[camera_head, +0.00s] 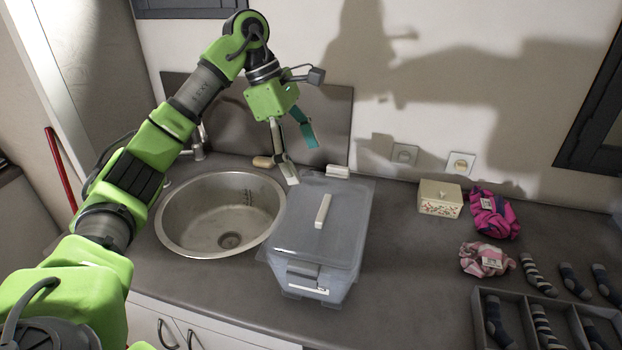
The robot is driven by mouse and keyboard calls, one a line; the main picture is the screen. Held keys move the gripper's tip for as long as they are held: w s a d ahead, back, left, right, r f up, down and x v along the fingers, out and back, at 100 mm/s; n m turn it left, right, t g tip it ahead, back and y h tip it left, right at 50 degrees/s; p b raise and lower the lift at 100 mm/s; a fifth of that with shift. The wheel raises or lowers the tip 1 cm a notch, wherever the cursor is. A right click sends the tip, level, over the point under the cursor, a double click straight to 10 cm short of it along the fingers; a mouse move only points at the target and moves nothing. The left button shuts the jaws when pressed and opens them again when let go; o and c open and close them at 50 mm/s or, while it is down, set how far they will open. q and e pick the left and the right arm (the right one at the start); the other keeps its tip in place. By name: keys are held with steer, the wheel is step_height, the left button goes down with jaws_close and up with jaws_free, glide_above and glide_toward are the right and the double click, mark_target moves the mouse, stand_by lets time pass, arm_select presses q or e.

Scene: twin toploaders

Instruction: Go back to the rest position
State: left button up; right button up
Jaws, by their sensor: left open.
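My left arm reaches in from the left over the sink. My left gripper (298,157) is open and points down, above the back edge of a lidded, see-through grey box (285,235). One finger comes down close to the back left of the lid; I cannot tell whether it touches. I see nothing between the fingers. The lid has a pale bar-shaped handle (323,211) on top. My right gripper is not in the view.
A round steel sink (190,215) lies left of the box. At right on the counter are a small patterned box (440,199), a magenta bundle (493,213), a pink bundle (485,260), several socks and a divided tray (479,318). Counter right of the box (400,260) is clear.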

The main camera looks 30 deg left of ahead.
arm_select(q)
steer(key=shift+s+a+r, duration=0.1)
steer(key=shift+a+r, duration=0.05)
steer(key=shift+r, duration=0.35)
